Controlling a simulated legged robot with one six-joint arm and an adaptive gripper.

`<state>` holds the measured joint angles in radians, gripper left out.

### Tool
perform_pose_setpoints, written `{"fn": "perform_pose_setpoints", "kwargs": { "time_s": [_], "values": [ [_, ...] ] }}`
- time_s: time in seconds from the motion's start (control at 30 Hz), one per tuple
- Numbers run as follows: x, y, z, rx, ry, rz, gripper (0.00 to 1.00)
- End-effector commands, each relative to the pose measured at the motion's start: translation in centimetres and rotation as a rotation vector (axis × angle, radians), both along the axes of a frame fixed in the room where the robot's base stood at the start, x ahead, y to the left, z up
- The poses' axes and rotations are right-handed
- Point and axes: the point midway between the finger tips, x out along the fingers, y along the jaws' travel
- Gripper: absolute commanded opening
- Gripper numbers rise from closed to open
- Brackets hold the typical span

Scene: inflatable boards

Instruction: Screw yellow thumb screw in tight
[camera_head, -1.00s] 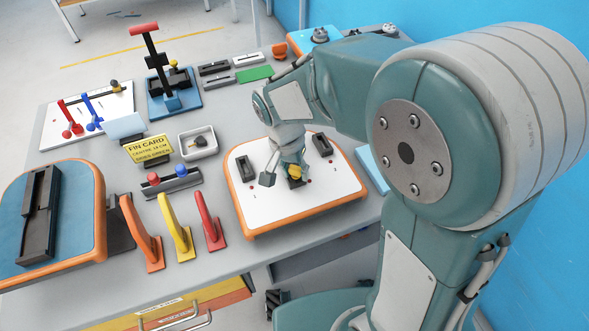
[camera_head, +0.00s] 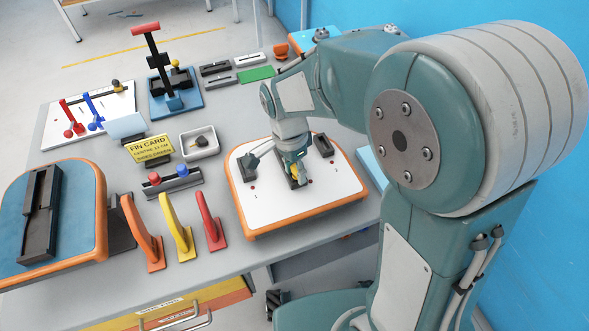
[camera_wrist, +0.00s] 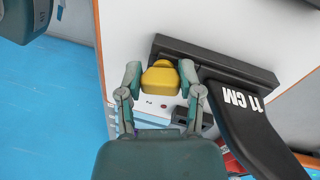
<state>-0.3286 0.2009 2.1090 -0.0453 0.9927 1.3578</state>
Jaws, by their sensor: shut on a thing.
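The yellow thumb screw (camera_wrist: 160,78) sits between the two fingertips of my gripper (camera_wrist: 160,84) in the wrist view. My gripper is shut on it. In the head view my gripper (camera_head: 295,168) points down at the white board with an orange edge (camera_head: 335,187), over its middle fin box. Only a little yellow shows there, and the screw's shaft is hidden. In the wrist view a black fin marked 11 CM (camera_wrist: 240,105) lies beside the screw, next to a black fin box (camera_wrist: 220,62).
Two more black boxes (camera_head: 323,145) flank my gripper on the board. Orange, yellow and red fins (camera_head: 211,224) stand to the left, near a yellow fin card (camera_head: 150,149) and a white tray (camera_head: 212,146). A blue board (camera_head: 82,205) lies far left.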

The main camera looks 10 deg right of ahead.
Motion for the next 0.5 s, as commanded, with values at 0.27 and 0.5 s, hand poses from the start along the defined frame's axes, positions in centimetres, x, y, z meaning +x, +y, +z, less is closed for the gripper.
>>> {"fn": "perform_pose_setpoints", "kwargs": {
  "time_s": [0.27,0.5],
  "values": [
    [0.05,-0.03,0.0,-0.001,-0.001,-0.044,0.0],
    [0.11,-0.02,0.0,-0.001,0.0,-0.155,0.74]
  ]
}}
